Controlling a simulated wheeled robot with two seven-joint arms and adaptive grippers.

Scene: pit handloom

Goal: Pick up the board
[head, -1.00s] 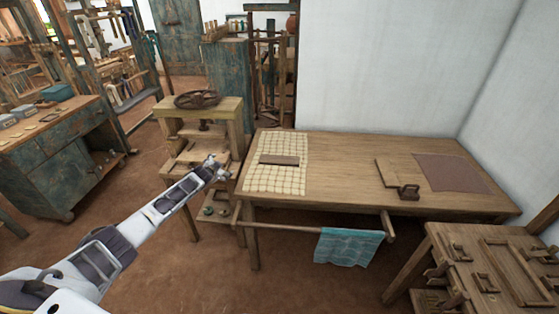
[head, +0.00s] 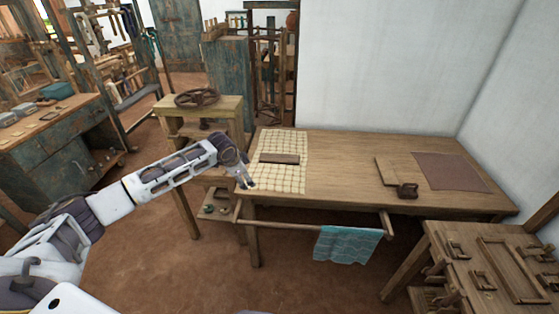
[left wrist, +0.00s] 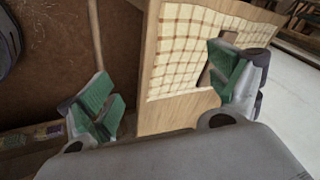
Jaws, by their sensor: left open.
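A small flat brown board (head: 279,159) lies on a cream checked cloth (head: 290,180) at the left end of the long wooden table. My left gripper (head: 246,183) is open and empty at the table's left front corner, left of and nearer than the board. In the left wrist view, the green-padded fingers of my left gripper (left wrist: 165,95) are wide apart. There the board (left wrist: 204,76) shows partly behind the right finger, with the checked cloth (left wrist: 180,60) around it. My right gripper is not in view.
The middle of the tabletop is clear. A teal cloth (head: 346,246) hangs from the front rail. A wooden stand (head: 170,103) adjoins the table's left end.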

